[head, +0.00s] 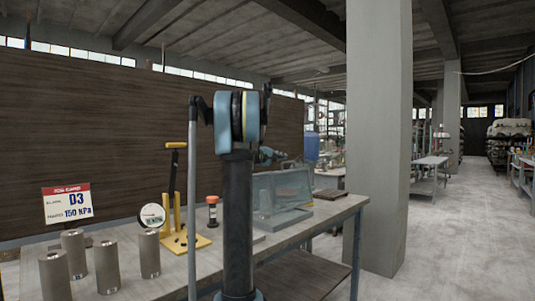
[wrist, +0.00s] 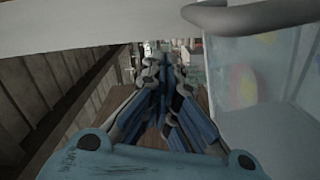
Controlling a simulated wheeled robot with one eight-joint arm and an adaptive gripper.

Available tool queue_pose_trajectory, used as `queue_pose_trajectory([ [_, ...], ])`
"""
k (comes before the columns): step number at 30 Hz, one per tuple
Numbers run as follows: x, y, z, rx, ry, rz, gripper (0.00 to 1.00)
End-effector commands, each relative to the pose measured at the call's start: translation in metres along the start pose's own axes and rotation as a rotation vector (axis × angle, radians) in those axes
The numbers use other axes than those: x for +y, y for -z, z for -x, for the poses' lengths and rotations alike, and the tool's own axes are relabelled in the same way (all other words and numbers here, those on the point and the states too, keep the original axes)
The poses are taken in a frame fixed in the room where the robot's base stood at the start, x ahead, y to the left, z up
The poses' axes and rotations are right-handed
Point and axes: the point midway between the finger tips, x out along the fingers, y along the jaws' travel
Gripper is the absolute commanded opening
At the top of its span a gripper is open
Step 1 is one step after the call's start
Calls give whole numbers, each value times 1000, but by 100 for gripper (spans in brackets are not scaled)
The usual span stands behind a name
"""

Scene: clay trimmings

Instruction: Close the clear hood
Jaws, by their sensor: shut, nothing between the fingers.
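The clear hood (head: 284,190) is a see-through, bluish box at the far end of the workbench, on a grey base (head: 286,220). Its exact lid angle is hard to tell in the head view. In the wrist view a clear panel (wrist: 240,75) fills the right side, with a rounded grey bar (wrist: 262,18) across the top right. My gripper (wrist: 165,75) has its blue fingers together and empty, just left of that panel. In the head view, part of my gripper (head: 268,155) shows above the hood's back left; contact cannot be told.
A sign (head: 67,203) stands at left. A dark wooden wall (head: 90,130) runs behind; a pillar (head: 378,130) stands at right.

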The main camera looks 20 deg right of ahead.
Motion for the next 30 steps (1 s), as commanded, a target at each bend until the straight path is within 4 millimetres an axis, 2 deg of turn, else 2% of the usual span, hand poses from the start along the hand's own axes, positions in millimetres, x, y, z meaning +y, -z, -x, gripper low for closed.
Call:
queue_pose_trajectory([
  [1, -3, -15, -1, -2, 1, -35, 0],
  [6, -15, -52, -2, -2, 5, -151, 0],
  [12, -27, -79, -4, -1, 9, -243, 0],
  [18, -34, -92, -4, 1, 11, -288, 0],
  [30, -37, -99, -4, -6, 11, -303, 0],
])
